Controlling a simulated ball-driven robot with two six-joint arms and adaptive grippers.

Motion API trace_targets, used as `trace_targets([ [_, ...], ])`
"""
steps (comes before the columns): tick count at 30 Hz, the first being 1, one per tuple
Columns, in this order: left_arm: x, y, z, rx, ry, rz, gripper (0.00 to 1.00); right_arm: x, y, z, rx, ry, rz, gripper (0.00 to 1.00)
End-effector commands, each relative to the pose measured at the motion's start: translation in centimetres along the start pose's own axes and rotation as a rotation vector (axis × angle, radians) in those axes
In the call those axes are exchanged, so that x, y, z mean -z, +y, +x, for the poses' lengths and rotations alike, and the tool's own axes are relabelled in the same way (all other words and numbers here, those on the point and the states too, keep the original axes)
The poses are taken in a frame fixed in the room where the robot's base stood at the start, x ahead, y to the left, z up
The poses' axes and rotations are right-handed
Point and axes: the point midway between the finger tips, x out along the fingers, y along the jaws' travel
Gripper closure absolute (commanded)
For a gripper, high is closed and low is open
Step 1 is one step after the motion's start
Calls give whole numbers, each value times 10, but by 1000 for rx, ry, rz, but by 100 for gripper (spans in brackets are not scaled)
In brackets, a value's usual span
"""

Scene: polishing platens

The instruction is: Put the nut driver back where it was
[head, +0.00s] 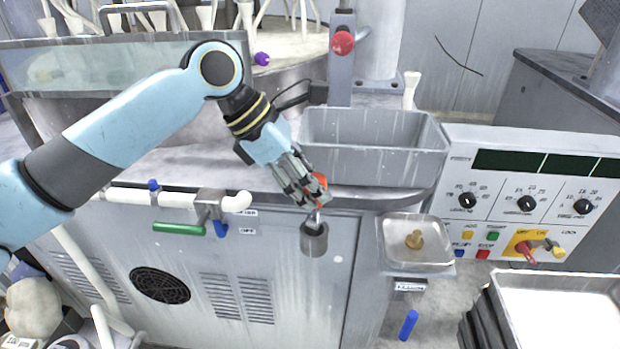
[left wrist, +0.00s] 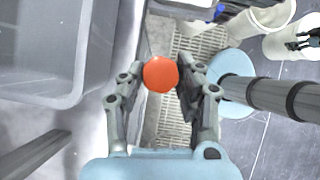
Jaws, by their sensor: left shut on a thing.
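The nut driver (head: 321,184) has an orange handle and a thin metal shaft pointing down. My left gripper (head: 311,194) is shut on its handle, and the fingers cover part of it. Below is a small grey cylindrical holder (head: 314,241) at the front of the machine. The shaft's lower end meets the holder's mouth in the head view; I cannot tell how far it is inside. In the left wrist view the round orange handle top (left wrist: 160,73) sits between my left gripper's fingers (left wrist: 160,88). The holder is hidden there. My right gripper is not clearly seen.
A grey open bin (head: 374,150) stands just behind the gripper. A small tray (head: 418,253) with a brass piece is to the right, beside the control panel (head: 535,190).

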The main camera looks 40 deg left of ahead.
Motion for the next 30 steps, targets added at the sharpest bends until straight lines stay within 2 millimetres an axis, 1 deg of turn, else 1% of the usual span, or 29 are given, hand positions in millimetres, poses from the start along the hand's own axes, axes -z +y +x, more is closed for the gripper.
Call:
trace_targets([
  [7, 4, -1, 5, 1, 0, -1, 100, 1, 0, -8, 0, 0, 0, 40],
  [10, 4, 0, 6, 0, 0, 1, 100, 1, 0, -7, 1, 0, 0, 40],
  [11, 5, 0, 6, 0, 1, 1, 64, 1, 0, -7, 1, 0, 0, 40],
  [15, 5, 0, 6, 0, 1, 1, 45, 0, -2, -7, 2, 0, 1, 40],
  [16, 5, 0, 6, 0, 1, 1, 43, 0, -2, -7, 3, 0, 1, 40],
  [23, 5, 0, 6, 0, 1, 1, 43, 0, -2, -6, 3, 0, 1, 40],
  [26, 3, 0, 4, -1, 1, 3, 43, 0, -3, -3, 3, -1, 1, 40],
  [29, -1, 1, -1, -4, -1, 6, 43, -2, -4, 8, 3, -2, 1, 40],
  [30, -1, 1, -10, -3, 5, 4, 43, -1, -3, 4, 3, -1, 1, 40],
])
